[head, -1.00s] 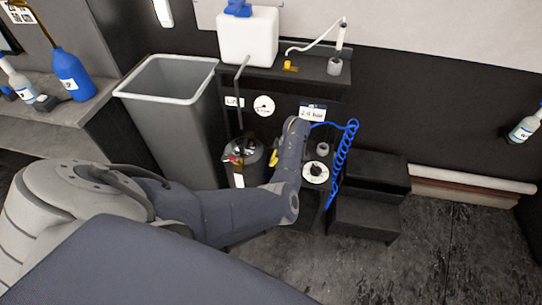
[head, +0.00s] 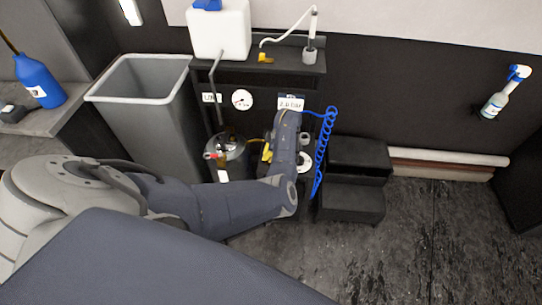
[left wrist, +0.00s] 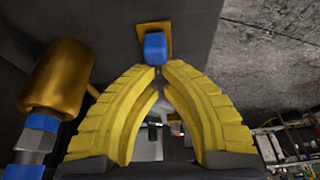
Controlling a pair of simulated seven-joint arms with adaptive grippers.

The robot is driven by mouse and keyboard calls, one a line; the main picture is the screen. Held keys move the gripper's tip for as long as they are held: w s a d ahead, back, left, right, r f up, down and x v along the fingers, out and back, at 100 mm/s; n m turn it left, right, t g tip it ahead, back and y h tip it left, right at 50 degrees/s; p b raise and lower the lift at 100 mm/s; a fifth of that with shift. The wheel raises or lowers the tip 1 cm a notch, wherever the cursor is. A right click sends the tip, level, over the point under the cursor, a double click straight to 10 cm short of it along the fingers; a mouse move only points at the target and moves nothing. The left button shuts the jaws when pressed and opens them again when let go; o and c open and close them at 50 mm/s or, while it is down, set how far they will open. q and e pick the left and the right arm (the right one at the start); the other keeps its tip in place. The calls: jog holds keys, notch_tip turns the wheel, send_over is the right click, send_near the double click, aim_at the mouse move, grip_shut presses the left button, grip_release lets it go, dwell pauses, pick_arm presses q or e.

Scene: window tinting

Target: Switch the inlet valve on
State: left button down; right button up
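My left arm reaches in from the left in the head view. Its yellow-fingered gripper (head: 267,152) is at the dark equipment stand, just right of the black pressure tank (head: 231,155). In the left wrist view the left gripper's (left wrist: 160,68) fingertips are together. A small blue block (left wrist: 155,48) on a brass-coloured plate (left wrist: 153,29) is right at the tips; I cannot tell if they touch it. It may be the inlet valve's handle. A brass cylinder (left wrist: 58,78) with blue fittings is at the left. My right gripper is not in view.
A grey bin (head: 145,115) stands left of the stand. A coiled blue hose (head: 325,145) hangs at its right, beside black steps (head: 352,200). A white canister (head: 220,37) is on top. A round gauge (head: 242,100) and a display (head: 291,103) are on the panel.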

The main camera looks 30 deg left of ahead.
pick_arm(q)
jog(key=shift+w+d, duration=0.1)
jog(key=shift+d, duration=0.15)
jog(key=shift+s+a+r, duration=0.1)
jog(key=shift+s+a, duration=0.2)
jog(key=shift+a, duration=0.35)
jog(key=shift+s+a+f, duration=0.1)
jog(key=shift+s+a, duration=0.25)
jog(key=shift+a, duration=0.3)
jog(key=shift+s+a+r, duration=0.1)
jog(key=shift+s+a, duration=0.2)
jog(key=shift+a, duration=0.35)
jog(key=v, duration=0.9)
jog(key=shift+d+r, duration=0.2)
jog(key=shift+r, duration=0.15)
jog(key=shift+w, duration=0.15)
